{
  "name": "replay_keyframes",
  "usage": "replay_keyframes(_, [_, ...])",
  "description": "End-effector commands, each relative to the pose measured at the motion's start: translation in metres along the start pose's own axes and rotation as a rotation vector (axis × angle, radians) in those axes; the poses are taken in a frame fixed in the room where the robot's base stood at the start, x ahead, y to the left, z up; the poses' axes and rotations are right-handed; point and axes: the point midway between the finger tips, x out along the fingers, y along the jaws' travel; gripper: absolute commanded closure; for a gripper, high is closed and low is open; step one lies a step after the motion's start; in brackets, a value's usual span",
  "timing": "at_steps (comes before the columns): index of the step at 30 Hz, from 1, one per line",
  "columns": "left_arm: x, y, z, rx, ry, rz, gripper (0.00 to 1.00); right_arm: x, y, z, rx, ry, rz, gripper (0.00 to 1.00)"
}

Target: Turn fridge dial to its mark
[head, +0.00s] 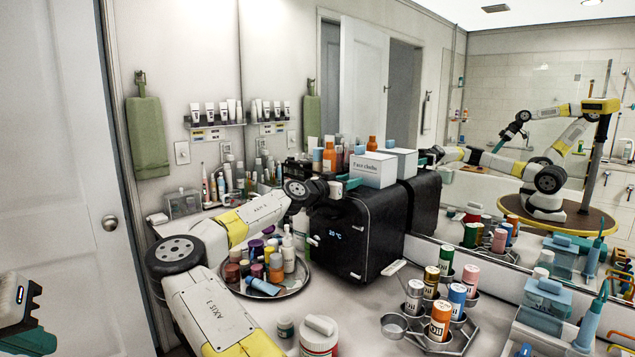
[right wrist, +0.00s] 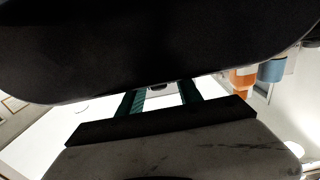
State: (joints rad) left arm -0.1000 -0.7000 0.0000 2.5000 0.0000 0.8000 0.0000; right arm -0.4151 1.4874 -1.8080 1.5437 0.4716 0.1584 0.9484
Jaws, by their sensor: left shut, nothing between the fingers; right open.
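The black mini fridge (head: 375,235) stands on the vanity against the mirror, with a lit blue temperature readout (head: 336,234) on its front. I cannot make out the dial or its mark clearly. My right gripper (head: 346,185) is at the fridge's upper front edge, pointing right, its teal fingers in front of the face cloths box. In the right wrist view its fingers (right wrist: 161,99) are apart, with a bright gap and a small dark shape between them; I see no object gripped. My left gripper (head: 18,335) is shut and empty at the lower left edge, far from the fridge.
A white face cloths box (head: 372,170) and several bottles stand on the fridge. A round tray (head: 298,278) of bottles sits to its left, close under my right arm. A metal can rack (head: 412,328) stands front right. A blue-lidded box (head: 545,305) is further right.

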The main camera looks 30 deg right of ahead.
Motion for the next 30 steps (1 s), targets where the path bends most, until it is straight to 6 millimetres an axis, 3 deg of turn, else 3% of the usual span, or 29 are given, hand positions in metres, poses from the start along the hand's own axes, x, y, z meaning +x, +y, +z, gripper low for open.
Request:
replay_keyframes(3, [0.0,0.0,0.0,0.0,0.0,0.0,1.0,-0.0001,0.0001,0.0001,0.0,0.0,0.0,0.58])
replay_keyframes(9, [0.0,0.0,0.0,0.0,0.0,0.0,1.0,-0.0003,0.0002,0.0001,0.0,0.0,0.0,0.97])
replay_keyframes(10, [0.0,0.0,0.0,0.0,0.0,0.0,1.0,-0.0003,0.0002,0.0001,0.0,0.0,0.0,1.0])
replay_keyframes(20, [0.0,0.0,0.0,0.0,0.0,0.0,1.0,-0.0005,0.0011,0.0006,0.001,-0.002,-0.017,1.0])
replay_keyframes(30, [0.0,0.0,0.0,0.0,0.0,0.0,1.0,0.0,0.0055,-0.0003,0.011,-0.006,-0.172,1.0])
